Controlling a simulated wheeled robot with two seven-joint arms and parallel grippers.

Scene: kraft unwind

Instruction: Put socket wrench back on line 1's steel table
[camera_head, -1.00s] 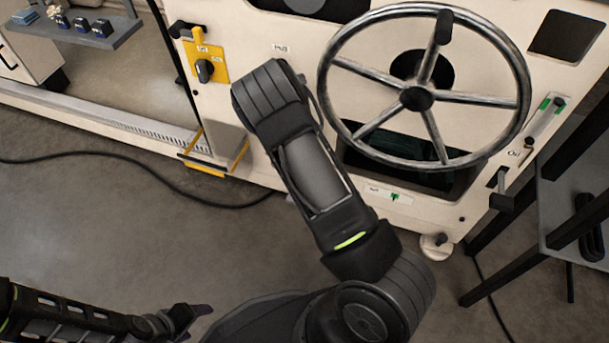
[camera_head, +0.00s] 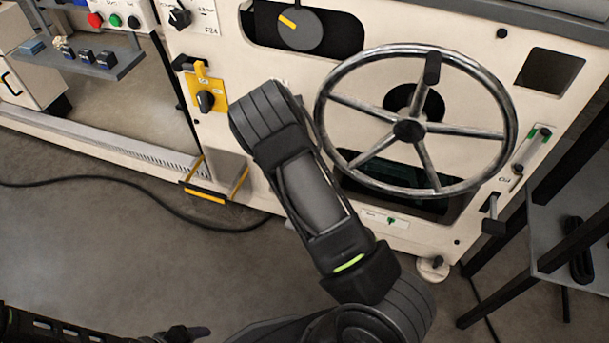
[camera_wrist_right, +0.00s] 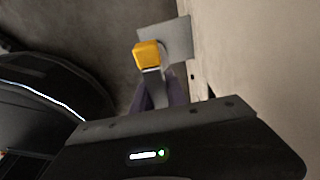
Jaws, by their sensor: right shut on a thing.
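In the right wrist view my right gripper (camera_wrist_right: 160,92) is shut on a tool with a yellow block-shaped end (camera_wrist_right: 147,54) and a grey shank. It looks like the socket wrench, but most of it is hidden between the fingers. In the head view my right arm reaches up in front of the machine and its gripper is not visible. My left gripper (camera_head: 186,333) is low at the bottom edge of the head view, and its finger opening cannot be made out. A table with black legs and a grey lower surface (camera_head: 545,240) stands at the right; I cannot tell whether it is line 1's steel table.
A cream machine (camera_head: 300,75) with a large handwheel (camera_head: 408,130) stands close ahead of my right arm. A yellow-edged bracket (camera_head: 205,194) sticks out near its base. A black cable (camera_head: 170,212) crosses the floor. Open floor (camera_head: 80,240) lies at the left.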

